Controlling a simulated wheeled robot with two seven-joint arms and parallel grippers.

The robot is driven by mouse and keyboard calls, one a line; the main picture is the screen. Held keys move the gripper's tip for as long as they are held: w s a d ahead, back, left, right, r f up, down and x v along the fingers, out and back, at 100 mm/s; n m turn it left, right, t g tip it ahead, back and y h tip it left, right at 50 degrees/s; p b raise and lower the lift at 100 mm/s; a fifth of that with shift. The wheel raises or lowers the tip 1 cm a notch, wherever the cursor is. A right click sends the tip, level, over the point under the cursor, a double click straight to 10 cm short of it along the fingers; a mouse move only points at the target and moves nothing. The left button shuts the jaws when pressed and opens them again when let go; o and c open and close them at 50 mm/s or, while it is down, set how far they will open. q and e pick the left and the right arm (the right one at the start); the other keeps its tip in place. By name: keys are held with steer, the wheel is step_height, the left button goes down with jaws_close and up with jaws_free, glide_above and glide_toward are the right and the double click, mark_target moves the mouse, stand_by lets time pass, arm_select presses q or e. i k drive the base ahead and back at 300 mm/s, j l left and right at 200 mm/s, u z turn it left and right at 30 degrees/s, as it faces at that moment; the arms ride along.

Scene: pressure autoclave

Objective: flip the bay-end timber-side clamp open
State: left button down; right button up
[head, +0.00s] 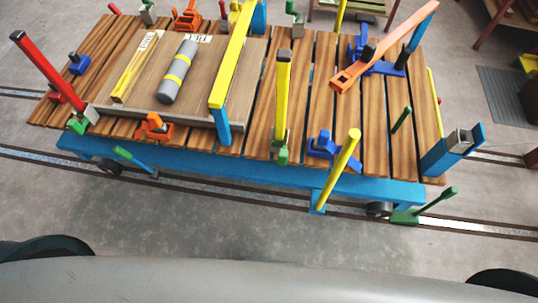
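Neither of my grippers is in view. Several coloured clamps stand on a timber-slatted cart (300,100); no label shows which is the bay-end timber-side one. A blue clamp (322,147) sits at the near edge, right of middle. Another blue clamp (375,66) sits at the far right, beside a long orange bar (385,50) that slants upward. An orange clamp (155,127) sits at the near left edge, and another orange clamp (187,15) at the far edge. A small blue clamp (78,65) is at the left end.
A board (200,100) on the deck carries a grey cylinder (178,72) with yellow bands and a yellow strip piece (136,68). Red (48,70) and yellow (283,95) posts or levers rise around it. Rails (480,228) run below the cart. Bare floor lies in front.

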mark_target(282, 156)
steer(key=l+u, duration=0.1)
steer(key=u, duration=0.75)
steer(key=k+l+u, duration=0.1)
steer(key=l+u, duration=0.25)
steer(key=k+l+u, duration=0.15)
steer(key=l+u, duration=0.25)
steer(key=k+l+u, duration=0.15)
steer(key=u, duration=0.2)
steer(key=k+l+u, duration=0.2)
steer(key=k+l, duration=0.7)
steer(key=k, duration=0.05)
